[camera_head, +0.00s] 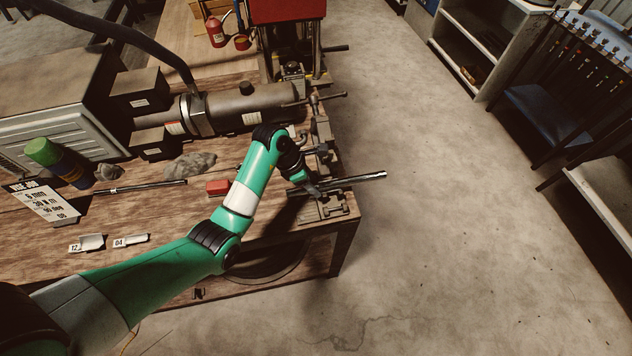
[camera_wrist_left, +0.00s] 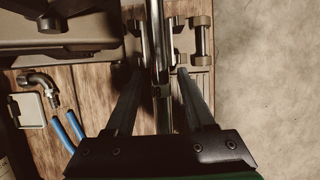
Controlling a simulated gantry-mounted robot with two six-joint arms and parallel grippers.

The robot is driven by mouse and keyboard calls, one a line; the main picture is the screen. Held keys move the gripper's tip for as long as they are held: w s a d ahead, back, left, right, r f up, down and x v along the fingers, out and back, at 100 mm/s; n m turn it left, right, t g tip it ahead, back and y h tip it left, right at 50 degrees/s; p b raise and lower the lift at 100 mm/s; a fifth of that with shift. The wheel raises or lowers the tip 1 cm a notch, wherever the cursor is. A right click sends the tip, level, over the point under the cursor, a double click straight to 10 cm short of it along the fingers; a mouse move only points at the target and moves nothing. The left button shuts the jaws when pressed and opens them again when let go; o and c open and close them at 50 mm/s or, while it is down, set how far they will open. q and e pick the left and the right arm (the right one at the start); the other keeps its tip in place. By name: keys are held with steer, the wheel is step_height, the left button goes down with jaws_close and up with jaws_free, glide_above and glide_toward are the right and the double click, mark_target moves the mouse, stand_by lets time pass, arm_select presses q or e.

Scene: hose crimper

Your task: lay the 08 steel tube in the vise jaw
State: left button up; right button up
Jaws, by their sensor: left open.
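A steel tube (camera_head: 365,179) lies across the vise (camera_head: 330,208) at the bench's right edge, its right end sticking out over the floor. I cannot read an 08 mark on it. My left gripper (camera_head: 312,188) is at the vise, over the tube. In the left wrist view the open fingers (camera_wrist_left: 160,92) stand on either side of the tube (camera_wrist_left: 158,45), with gaps to it. The vise (camera_wrist_left: 195,45) shows beyond them. How deep the tube sits in the jaw is hidden. My right gripper is out of view.
Another tube (camera_head: 130,187) lies on the bench near a job card (camera_head: 42,202). Tags reading 12 (camera_head: 87,243) and 04 (camera_head: 131,240) lie nearer. A red block (camera_head: 218,187) sits beside my forearm. A grey cylinder machine (camera_head: 255,105) stands behind.

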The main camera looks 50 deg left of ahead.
arm_select(q)
steer(key=p+v, duration=0.3)
steer(key=v, duration=0.8)
